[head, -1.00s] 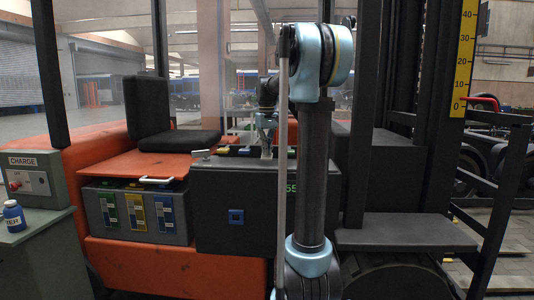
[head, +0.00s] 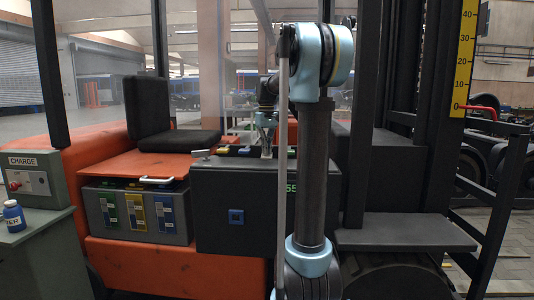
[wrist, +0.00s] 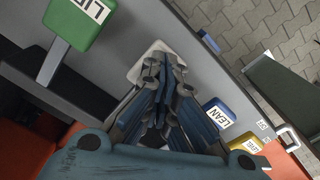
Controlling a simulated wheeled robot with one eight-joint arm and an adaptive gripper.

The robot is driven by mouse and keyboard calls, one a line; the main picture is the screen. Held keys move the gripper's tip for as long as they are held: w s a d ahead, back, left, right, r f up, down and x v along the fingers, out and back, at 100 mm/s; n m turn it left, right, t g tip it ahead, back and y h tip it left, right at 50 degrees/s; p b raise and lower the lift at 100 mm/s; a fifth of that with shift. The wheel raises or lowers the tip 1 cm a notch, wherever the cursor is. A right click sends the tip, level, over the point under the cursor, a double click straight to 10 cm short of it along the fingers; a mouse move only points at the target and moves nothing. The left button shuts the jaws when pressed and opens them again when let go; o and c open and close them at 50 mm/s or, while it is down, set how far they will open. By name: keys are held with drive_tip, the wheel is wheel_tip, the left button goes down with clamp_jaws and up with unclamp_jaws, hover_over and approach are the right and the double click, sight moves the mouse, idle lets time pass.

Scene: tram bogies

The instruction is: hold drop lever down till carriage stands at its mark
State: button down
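My gripper (head: 266,152) points down onto the lever console (head: 236,205) of the orange truck. In the wrist view its fingers (wrist: 165,68) are drawn together, with the tips over a white lever head (wrist: 147,62). The fingers cover most of that head and any label, and I cannot tell how firmly they touch. A green LIFT lever (wrist: 80,20) stands to its left. A blue LEAN lever (wrist: 219,116) and a yellow LEVEL lever (wrist: 244,143) are to its right. The black carriage frame (head: 513,165) with a red bar (head: 484,109) stands right of the yellow scale (head: 464,55), near its zero end.
A black seat (head: 170,141) and a battery box (head: 138,210) are left of the console. A green charge cabinet (head: 35,180) with a blue bottle (head: 13,216) stands at far left. Dark mast posts (head: 427,110) rise right of my arm. A dark step (head: 405,234) sits below.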

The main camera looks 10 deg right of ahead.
drive_tip(key=shift+r, duration=3.15)
drive_tip(key=s+f+m+t, duration=0.1)
drive_tip(key=s+f, duration=0.5)
drive_tip(key=s, duration=0.5)
drive_tip(key=s+f, duration=0.7)
drive_tip(key=s, duration=0.3)
drive_tip(key=s+f+m+t, duration=0.1)
drive_tip(key=s+f, duration=1.4)
drive_tip(key=f, duration=0.3)
drive_tip(key=shift+s+d+f+m, duration=0.2)
drive_tip(key=shift+f+m, duration=0.1)
drive_tip(key=shift+m, duration=0.1)
drive_tip(key=shift+a, duration=0.1)
